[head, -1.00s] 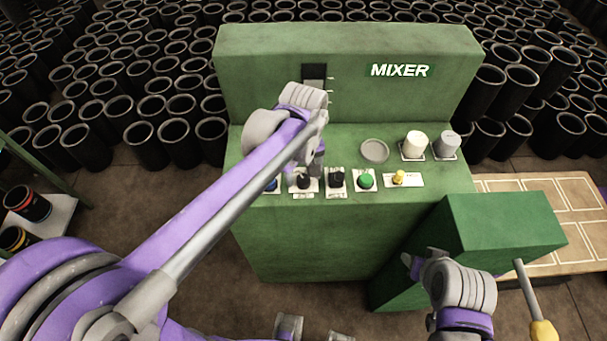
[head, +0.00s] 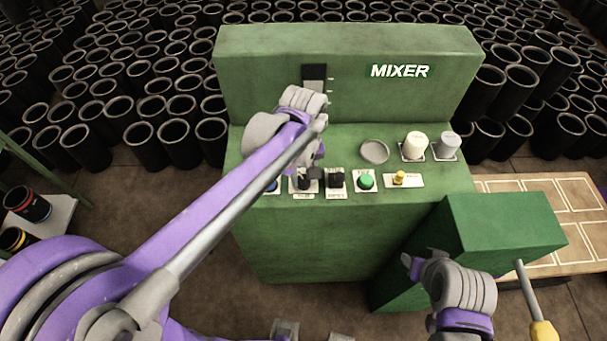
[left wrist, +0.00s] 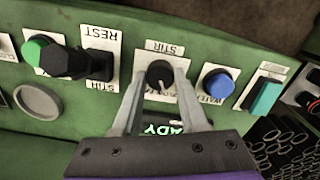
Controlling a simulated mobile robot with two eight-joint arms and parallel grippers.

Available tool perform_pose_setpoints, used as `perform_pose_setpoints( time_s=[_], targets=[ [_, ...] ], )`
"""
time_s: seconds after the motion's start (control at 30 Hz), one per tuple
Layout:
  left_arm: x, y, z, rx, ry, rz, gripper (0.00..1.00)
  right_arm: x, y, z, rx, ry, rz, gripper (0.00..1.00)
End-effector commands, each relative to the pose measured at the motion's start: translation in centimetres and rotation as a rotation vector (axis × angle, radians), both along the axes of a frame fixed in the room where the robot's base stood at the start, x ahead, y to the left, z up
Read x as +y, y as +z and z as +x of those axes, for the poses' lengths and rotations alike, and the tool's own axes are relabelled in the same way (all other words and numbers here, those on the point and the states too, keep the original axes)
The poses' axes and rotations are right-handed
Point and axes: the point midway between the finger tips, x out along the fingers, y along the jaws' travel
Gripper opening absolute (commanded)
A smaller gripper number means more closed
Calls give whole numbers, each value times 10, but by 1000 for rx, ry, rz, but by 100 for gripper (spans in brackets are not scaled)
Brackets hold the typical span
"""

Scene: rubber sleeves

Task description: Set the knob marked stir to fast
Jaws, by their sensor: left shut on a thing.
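The stir knob is a round black knob on a white plate. In the left wrist view the knob (left wrist: 160,74) sits under an upside-down label reading STIR. A pale pointer mark on it points toward the picture's bottom, slightly right. Smaller plate lettering is partly hidden by a finger. In the head view the knob (head: 303,183) is partly covered by my gripper. My left gripper (head: 312,174) is down at the panel; in the left wrist view its fingers (left wrist: 160,84) stand on both sides of the knob, shut on it. My right gripper (head: 412,264) is low at the right, away from the panel.
Beside the knob are a blue button (left wrist: 217,83) and a black selector (left wrist: 97,66) marked REST and STIR. A green box (head: 505,235) stands in front at right.

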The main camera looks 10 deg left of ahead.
Motion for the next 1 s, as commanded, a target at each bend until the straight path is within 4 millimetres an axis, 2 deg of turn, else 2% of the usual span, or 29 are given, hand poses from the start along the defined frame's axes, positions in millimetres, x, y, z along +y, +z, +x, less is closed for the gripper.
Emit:
perform_pose_setpoints(
  time_s=[0.37, 1.0],
  targets=[
    [0, 0, 0, 1, -156, -1, 0, 0, -4, -1, 2, 0, 0, 50],
    [1, 0, 0, 1, -738, -1, 0, 0, -12, -4, 8, 0, 0, 50]
  ],
)
